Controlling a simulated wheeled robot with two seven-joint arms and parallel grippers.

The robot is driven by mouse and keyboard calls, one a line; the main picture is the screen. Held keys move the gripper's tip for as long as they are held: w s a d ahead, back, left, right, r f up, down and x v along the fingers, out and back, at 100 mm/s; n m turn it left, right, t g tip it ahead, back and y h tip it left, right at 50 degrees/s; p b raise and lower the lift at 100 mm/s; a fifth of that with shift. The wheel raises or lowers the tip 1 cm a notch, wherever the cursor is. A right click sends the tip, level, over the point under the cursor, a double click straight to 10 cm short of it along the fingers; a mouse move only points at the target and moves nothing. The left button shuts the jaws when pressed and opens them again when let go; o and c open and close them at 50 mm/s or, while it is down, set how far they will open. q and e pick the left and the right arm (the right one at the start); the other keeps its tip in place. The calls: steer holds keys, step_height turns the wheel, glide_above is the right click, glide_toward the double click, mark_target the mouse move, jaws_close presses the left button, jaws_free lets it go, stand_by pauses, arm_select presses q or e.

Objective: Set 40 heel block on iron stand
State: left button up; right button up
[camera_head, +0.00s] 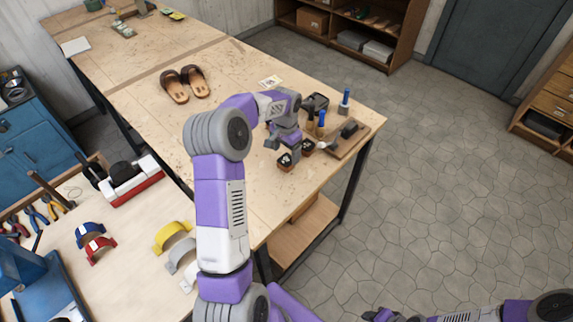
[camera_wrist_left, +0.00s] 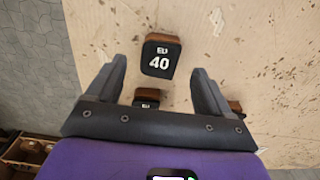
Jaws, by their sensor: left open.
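The heel block marked 40 (camera_wrist_left: 160,60) is black-faced with a brown wooden edge. In the left wrist view it lies on the pale worktable, around the tip ends of my open, empty left gripper (camera_wrist_left: 158,72); I see no finger closed on it. In the head view my left gripper (camera_head: 284,150) points down over small dark blocks, the nearest being a block (camera_head: 286,164) at the table's front edge. A second block (camera_head: 308,147) sits to its right. A dark metal piece (camera_head: 317,101) behind the gripper may be the iron stand; the arm partly hides that area.
Other blocks show in the left wrist view, one (camera_wrist_left: 147,104) behind the fingers' base. Brown sandals (camera_head: 185,84) and a card (camera_head: 270,82) lie on the table (camera_head: 235,75), otherwise mostly clear.

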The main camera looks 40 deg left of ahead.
mark_target(286, 159)
arm_select(q)
step_height(286, 159, down, 5)
steer(key=shift+r, duration=0.1)
steer(key=shift+w, duration=0.1)
steer(key=c, duration=1.2)
